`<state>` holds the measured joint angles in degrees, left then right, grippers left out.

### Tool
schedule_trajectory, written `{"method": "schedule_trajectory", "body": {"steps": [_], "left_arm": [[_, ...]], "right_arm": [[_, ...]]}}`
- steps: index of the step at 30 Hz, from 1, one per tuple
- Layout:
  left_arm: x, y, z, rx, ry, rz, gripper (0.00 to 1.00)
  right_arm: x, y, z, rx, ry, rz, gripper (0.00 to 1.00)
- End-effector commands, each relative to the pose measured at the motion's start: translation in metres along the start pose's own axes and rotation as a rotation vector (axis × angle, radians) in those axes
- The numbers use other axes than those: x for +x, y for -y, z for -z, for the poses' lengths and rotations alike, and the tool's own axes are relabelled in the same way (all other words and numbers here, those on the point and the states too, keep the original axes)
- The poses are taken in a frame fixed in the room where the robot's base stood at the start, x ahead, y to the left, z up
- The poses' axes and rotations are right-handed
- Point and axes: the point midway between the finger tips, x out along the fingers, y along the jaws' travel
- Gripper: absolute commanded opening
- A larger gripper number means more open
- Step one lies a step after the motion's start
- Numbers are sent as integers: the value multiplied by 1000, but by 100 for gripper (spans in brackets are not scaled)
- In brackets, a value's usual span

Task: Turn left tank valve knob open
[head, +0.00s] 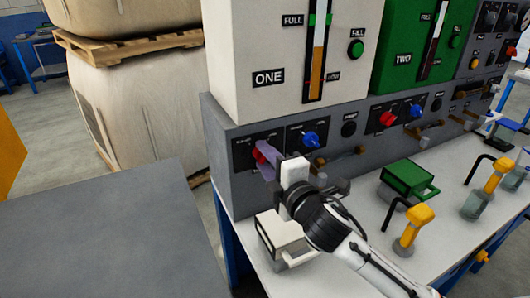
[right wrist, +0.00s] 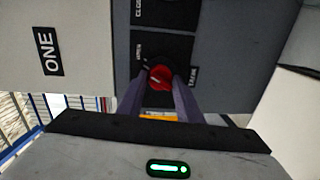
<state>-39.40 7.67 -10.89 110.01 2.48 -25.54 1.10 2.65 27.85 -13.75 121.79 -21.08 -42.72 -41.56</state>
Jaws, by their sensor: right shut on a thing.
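The left tank is the white box labelled ONE (head: 285,60), above a grey panel (head: 225,140). On the panel below it sit a red knob (head: 260,156) and a blue knob (head: 311,140), each on a black plate. My right gripper (head: 266,152) reaches the red knob, its purple fingers at either side of it. In the right wrist view the red knob (right wrist: 160,77) sits between the two fingertips (right wrist: 161,82), which are shut on it. A light pointer mark shows on the knob, but its exact setting is hard to read. My left gripper is not in view.
The green tank labelled TWO (head: 403,60) stands to the right, with its own red knob (head: 388,118) and blue knob (head: 416,110) below. White and green boxes and yellow-handled dispensers (head: 412,228) stand on the white counter (head: 350,215). A grey table (head: 110,240) lies at left.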

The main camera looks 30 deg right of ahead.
Motion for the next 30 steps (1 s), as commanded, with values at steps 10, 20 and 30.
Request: {"method": "schedule_trajectory", "body": {"steps": [10,20,30], "left_arm": [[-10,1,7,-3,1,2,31],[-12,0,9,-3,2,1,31],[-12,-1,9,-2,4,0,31]], "right_arm": [[0,-6,-1,210,-17,-2,10],[0,-6,-2,281,-23,-2,10],[0,-6,-2,285,-23,-4,10]]}}
